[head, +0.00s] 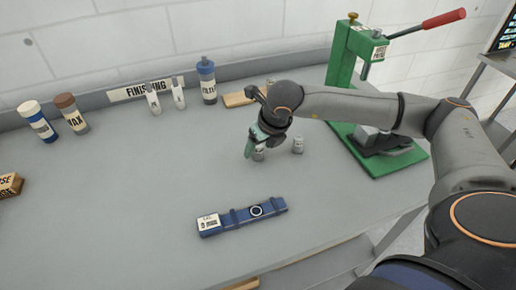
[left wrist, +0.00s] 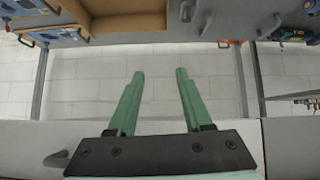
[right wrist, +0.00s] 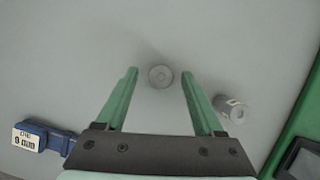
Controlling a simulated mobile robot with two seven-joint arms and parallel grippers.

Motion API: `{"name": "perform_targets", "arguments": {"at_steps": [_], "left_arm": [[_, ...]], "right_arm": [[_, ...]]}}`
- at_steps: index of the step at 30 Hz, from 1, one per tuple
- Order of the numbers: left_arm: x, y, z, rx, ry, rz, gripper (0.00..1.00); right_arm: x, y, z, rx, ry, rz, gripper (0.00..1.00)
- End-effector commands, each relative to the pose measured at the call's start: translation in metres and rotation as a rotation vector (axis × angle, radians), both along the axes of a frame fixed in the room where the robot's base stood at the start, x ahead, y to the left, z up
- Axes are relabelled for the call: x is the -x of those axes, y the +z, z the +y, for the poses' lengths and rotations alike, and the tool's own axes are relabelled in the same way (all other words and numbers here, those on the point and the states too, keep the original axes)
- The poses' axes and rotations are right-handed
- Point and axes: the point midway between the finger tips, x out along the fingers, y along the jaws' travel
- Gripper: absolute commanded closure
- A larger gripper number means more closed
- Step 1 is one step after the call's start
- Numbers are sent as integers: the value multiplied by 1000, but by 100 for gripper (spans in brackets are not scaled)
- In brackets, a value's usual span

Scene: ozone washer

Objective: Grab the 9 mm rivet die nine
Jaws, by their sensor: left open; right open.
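Two small grey metal cylinders, which look like rivet dies, stand on the grey bench in the head view. The left die (head: 258,154) is at my right gripper (head: 251,146); the right die (head: 297,145) stands a little apart. In the right wrist view one die (right wrist: 160,76) lies between the open green fingertips (right wrist: 158,72), seen from above, with no visible contact. The other die (right wrist: 230,108) is outside the right finger, with a pale label. I cannot read the size on either die. My left gripper (left wrist: 160,72) is open and empty in the left wrist view.
A blue holder (head: 243,216) with a white label and one round ring lies in front; its label also shows in the right wrist view (right wrist: 27,140). A green rivet press (head: 342,65) with a red-handled lever stands right. Bottles (head: 207,80) line the back. The bench's left middle is clear.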

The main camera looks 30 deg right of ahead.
Motion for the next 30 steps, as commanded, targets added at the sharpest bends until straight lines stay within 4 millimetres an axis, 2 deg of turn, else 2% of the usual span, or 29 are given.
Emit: {"name": "perform_targets", "arguments": {"at_steps": [4, 12, 30], "left_arm": [[0, 3, 0, 0, 0, -1, 50], [-1, 3, 0, 1, 0, -3, 50], [-2, 3, 0, 0, 1, -5, 50]], "right_arm": [[-7, -14, 0, 1, -1, 0, 31], [-8, -17, -1, 0, 0, -1, 32], [-8, -17, -1, 1, -1, -1, 99]]}}
